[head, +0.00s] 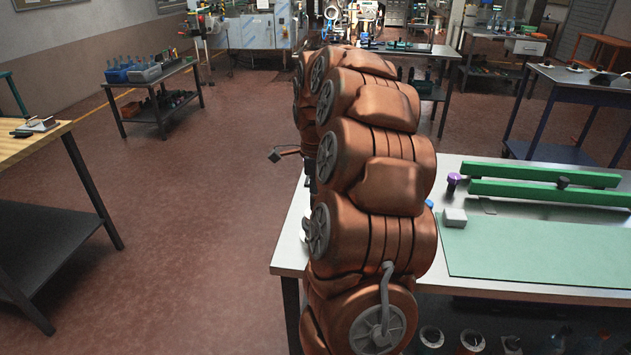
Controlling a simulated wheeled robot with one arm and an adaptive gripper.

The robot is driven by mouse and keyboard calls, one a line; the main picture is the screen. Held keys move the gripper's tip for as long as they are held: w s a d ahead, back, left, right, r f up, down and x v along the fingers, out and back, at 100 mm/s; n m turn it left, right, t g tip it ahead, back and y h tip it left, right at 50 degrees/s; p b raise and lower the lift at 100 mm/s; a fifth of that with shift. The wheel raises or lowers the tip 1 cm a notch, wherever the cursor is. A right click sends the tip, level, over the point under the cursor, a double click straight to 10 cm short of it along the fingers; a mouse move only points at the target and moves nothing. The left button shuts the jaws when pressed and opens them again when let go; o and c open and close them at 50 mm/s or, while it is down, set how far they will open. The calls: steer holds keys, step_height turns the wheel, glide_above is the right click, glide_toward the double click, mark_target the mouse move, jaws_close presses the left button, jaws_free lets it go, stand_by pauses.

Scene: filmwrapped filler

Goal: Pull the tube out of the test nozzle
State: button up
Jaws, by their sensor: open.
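I cannot make out the tube or the test nozzle in the head view. My own copper-coloured arm fills the middle of the picture and hides much of what lies behind it. My gripper is not visible; it seems to be hidden behind the arm links. A small dark block on a thin copper bracket sticks out to the left of the arm.
A metal workbench (462,163) on the right bears a green mat (545,252), green rails (540,175), a purple knob (453,180) and a small grey box (455,217). A wooden-topped table (30,145) stands left. Machinery (255,30) stands behind. The left-centre floor is clear.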

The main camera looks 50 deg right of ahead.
steer(key=shift+f, duration=0.35)
jaws_close()
stand_by(0.8)
